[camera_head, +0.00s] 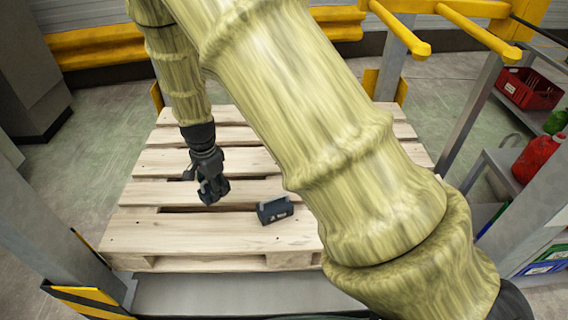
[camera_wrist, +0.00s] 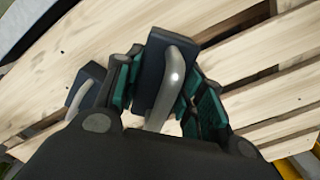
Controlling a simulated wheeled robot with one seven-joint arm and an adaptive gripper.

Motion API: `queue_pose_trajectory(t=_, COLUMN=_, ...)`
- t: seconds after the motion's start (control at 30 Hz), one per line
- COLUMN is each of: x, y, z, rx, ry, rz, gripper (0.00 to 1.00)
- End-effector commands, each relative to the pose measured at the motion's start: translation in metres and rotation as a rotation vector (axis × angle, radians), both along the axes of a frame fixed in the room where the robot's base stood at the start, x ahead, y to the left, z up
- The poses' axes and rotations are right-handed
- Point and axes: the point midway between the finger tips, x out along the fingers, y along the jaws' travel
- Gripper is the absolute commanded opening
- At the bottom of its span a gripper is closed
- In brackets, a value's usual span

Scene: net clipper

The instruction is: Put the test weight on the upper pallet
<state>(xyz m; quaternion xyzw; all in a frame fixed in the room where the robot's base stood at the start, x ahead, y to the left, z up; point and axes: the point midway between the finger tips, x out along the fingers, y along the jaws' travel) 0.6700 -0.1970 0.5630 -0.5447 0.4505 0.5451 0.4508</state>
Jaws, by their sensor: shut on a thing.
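My gripper (camera_head: 213,191) points down over the left-middle of the wooden pallet (camera_head: 150,232). In the wrist view its teal-padded fingers (camera_wrist: 163,85) are shut on a dark blue test weight (camera_wrist: 152,78) with a curved metal handle. The fingers are on either side of it. In the head view the held weight is hard to tell from the dark gripper. I cannot tell whether it touches the boards. A second, similar dark weight (camera_head: 274,210) sits on the pallet to the right of my gripper; it also shows in the wrist view (camera_wrist: 88,88) at the left.
Yellow bars (camera_head: 405,32) and grey posts (camera_head: 470,118) stand around the pallet. A shelf at the right holds a red crate (camera_head: 528,88) and a red container (camera_head: 537,157). Bare boards lie left and front of my gripper. My arm hides the pallet's right-middle part.

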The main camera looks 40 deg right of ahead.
Motion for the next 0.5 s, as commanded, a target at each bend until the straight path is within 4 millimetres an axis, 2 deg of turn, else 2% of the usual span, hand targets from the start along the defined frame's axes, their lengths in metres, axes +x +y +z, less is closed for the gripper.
queue_pose_trajectory(t=0.33, x=0.001, y=0.002, z=-0.008, rx=0.000, ry=-0.001, rz=0.002, gripper=0.00)
queue_pose_trajectory(t=0.5, x=0.001, y=0.002, z=-0.024, rx=0.001, ry=0.000, rz=0.002, gripper=0.00)
